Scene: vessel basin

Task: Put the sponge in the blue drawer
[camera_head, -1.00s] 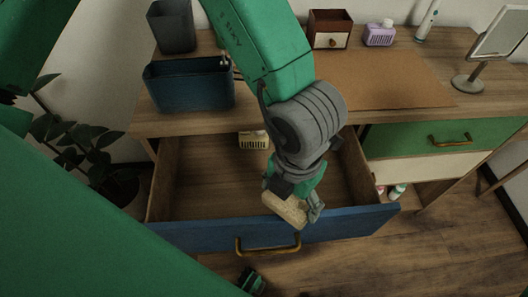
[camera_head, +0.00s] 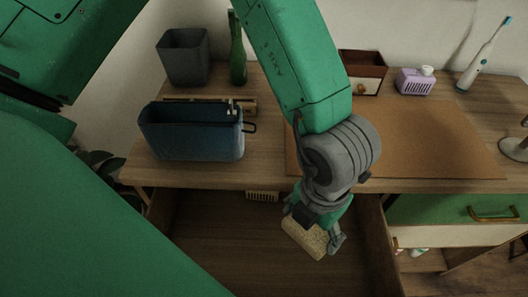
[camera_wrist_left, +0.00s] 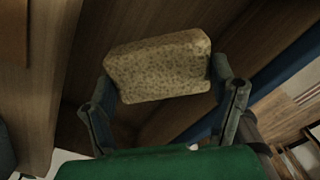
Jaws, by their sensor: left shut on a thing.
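The sponge (camera_head: 304,238) is a pale yellow, speckled block. My left gripper (camera_head: 314,232) is shut on it and holds it over the open drawer (camera_head: 220,245), towards its right side. In the left wrist view the sponge (camera_wrist_left: 160,66) sits between the two fingers of my left gripper (camera_wrist_left: 164,84), with the drawer's wooden inside behind it. The drawer's blue front panel (camera_wrist_left: 290,62) shows at the right of the wrist view and is out of the head view. My right gripper is not in view.
A pale slatted item (camera_head: 262,196) lies at the back of the drawer, under the desk edge. A closed green drawer (camera_head: 440,209) is at right.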

